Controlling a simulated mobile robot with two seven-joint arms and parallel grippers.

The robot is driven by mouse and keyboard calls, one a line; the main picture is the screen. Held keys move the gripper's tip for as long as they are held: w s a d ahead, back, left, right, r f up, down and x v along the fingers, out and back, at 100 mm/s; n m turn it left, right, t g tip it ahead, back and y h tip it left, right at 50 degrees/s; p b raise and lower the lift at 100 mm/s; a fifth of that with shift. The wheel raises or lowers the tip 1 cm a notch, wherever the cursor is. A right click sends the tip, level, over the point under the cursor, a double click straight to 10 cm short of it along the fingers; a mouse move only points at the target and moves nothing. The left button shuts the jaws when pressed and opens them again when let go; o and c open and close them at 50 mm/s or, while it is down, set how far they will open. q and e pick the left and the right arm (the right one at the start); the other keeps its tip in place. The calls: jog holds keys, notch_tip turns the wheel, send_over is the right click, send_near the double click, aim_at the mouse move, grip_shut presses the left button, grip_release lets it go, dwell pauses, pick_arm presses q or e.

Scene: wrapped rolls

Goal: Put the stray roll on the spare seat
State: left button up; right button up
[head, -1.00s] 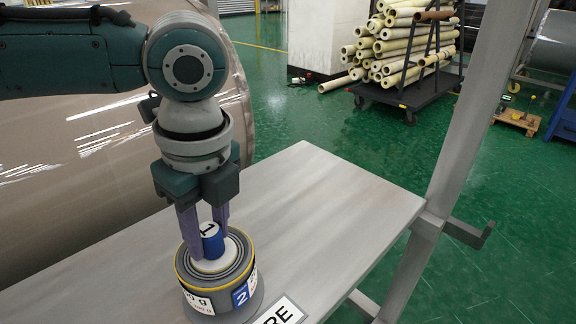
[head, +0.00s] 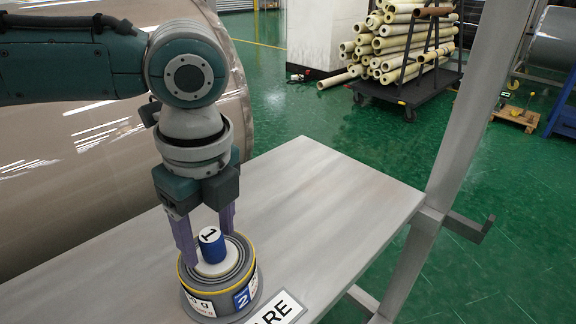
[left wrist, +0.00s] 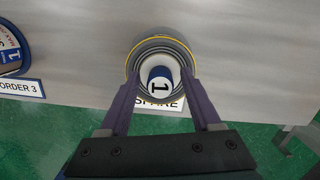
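The stray roll (head: 211,246) is a small blue cylinder with a white top marked 1. A partly covered sign (head: 276,312) ending in "ARE" lies in front of this seat. My left gripper (head: 208,238) is open, its purple fingers on either side of the roll. The left wrist view shows the roll (left wrist: 160,80) between the spread fingers (left wrist: 163,108), with gaps on both sides. My right gripper is not in view.
The grey table (head: 335,190) is bare to the right and behind. A metal post (head: 455,130) rises at its right edge. The left wrist view shows another blue-rimmed round seat (left wrist: 10,52) beside an "ORDER 3" sign (left wrist: 21,87). A pipe trolley (head: 410,92) stands far back.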

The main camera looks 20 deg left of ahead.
pick_arm(q)
jog(key=shift+o, duration=0.5)
jog(key=shift+r, duration=0.1)
jog(key=r, duration=0.3)
jog(key=r+p, duration=0.1)
jog(key=r, duration=0.2)
jog(key=d+r+p, duration=0.1)
jog(key=r, duration=0.2)
jog(key=shift+s+r, duration=0.15)
jog(key=shift+r, duration=0.2)
jog(key=shift+d, duration=0.1)
